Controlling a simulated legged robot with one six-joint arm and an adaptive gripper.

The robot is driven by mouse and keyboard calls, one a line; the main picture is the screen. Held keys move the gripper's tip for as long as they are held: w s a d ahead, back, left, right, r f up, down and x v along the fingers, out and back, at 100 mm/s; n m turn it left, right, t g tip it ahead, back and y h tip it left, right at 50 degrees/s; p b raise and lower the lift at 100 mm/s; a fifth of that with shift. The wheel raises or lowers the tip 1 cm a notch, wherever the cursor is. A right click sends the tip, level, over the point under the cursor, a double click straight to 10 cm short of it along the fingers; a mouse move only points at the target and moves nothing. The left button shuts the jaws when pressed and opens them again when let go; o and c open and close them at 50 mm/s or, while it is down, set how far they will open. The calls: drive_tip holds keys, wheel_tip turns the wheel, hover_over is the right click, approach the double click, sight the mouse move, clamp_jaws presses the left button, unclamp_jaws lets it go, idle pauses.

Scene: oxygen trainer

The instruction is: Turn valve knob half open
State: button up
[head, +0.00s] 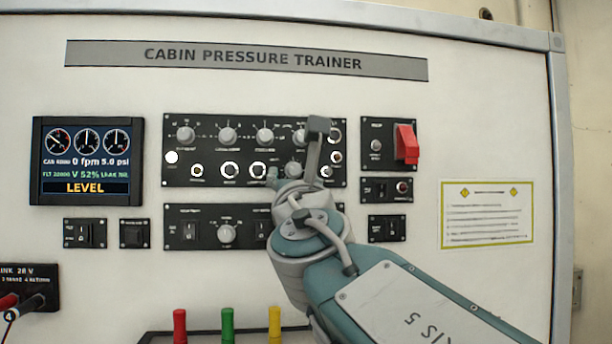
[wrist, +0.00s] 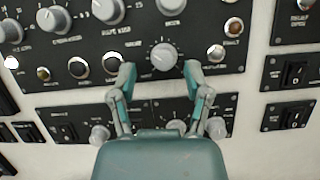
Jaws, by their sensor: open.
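A light grey round knob (wrist: 163,56) with a pointer line and a ring of tick marks sits on the upper black panel in the wrist view. Its label is too blurred to read, so I cannot tell for sure that it is the valve knob. My gripper (wrist: 160,74) is open, with one finger on each side just below this knob and a visible gap to it. In the head view my gripper (head: 295,151) is in front of the panel's right part, and the knob (head: 293,168) shows partly between the fingers.
The screen (head: 87,160) reads LEVEL, 0 fpm, 5.0 psi and V 52%. Other knobs and round jacks crowd the upper panel (head: 210,150). A lower panel (head: 190,245) has knobs and switches. A red guarded switch (head: 406,144) stands out at right.

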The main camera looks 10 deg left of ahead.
drive_tip(key=shift+w+d+r, duration=0.1)
drive_tip(key=shift+w+r, duration=0.1)
drive_tip(key=shift+w, duration=0.2)
clamp_jaws()
drive_tip(key=shift+m, duration=0.4)
drive_tip(key=m+h, duration=0.1)
drive_tip(key=m, duration=0.1)
drive_tip(key=m+h, duration=0.1)
drive_tip(key=m, duration=0.1)
drive_tip(key=m+h, duration=0.1)
drive_tip(key=m, duration=0.1)
drive_tip(key=shift+s+a+m+h, duration=0.1)
drive_tip(key=shift+a+m+h, duration=0.2)
drive_tip(key=shift+h, duration=0.1)
drive_tip(key=m+h, duration=0.1)
drive_tip(key=m, duration=0.2)
drive_tip(key=m+h, duration=0.2)
drive_tip(key=m, duration=0.1)
drive_tip(key=shift+r+g, duration=0.15)
drive_tip(key=shift+g, duration=0.25)
drive_tip(key=shift+m, duration=0.5)
